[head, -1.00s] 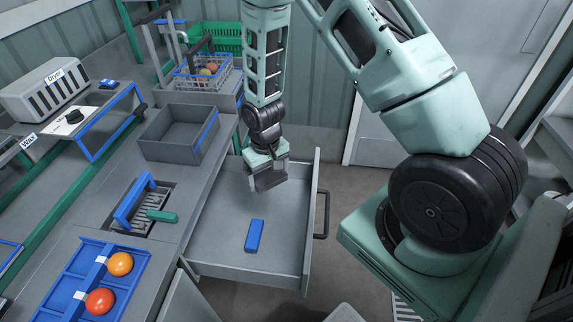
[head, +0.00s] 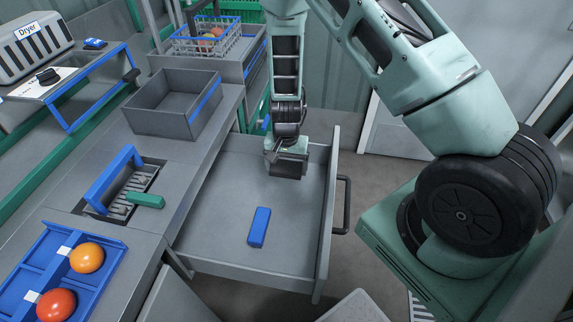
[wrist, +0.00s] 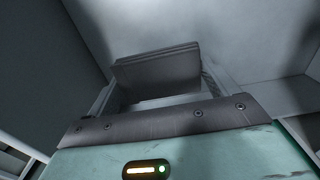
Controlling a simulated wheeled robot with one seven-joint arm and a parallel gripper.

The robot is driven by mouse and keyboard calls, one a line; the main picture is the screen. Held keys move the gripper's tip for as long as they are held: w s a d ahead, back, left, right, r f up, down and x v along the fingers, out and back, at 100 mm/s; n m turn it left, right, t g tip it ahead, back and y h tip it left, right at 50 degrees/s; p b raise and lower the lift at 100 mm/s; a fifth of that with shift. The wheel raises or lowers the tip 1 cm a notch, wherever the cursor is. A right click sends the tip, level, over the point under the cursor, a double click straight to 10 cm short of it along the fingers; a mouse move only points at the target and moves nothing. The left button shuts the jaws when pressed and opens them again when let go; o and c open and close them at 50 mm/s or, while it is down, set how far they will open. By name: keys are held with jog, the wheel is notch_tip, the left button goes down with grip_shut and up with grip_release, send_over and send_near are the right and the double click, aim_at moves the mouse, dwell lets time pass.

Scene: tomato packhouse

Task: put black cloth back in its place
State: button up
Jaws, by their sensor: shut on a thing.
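A dark folded cloth (wrist: 157,68), which I take to be the black cloth, lies flat between my gripper's fingers in the wrist view. My gripper (head: 287,172) is shut on it and points down over the far part of an open grey drawer (head: 215,225). In the head view, the cloth's dark edge shows at the gripper's lower end. I cannot tell whether it touches the drawer floor. A blue block (head: 259,227) lies in the drawer, nearer than my gripper and apart from it.
An empty grey bin (head: 165,125) stands on the counter left of the drawer. A blue-handled brush frame with a green block (head: 146,200) and a blue tray (head: 30,268) with orange and red tomatoes are nearer. The drawer's right front has a black handle (head: 341,205).

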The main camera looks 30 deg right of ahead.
aim_at(286, 186)
jog(key=shift+f+b, duration=2.1)
jog(key=shift+f, duration=1)
jog(key=shift+f, duration=0.25)
jog(key=o, duration=0.7)
jog(key=shift+c, duration=0.3)
jog(key=shift+r+p, duration=2.85)
jog(key=shift+r, duration=0.7)
jog(key=shift+f, duration=0.1)
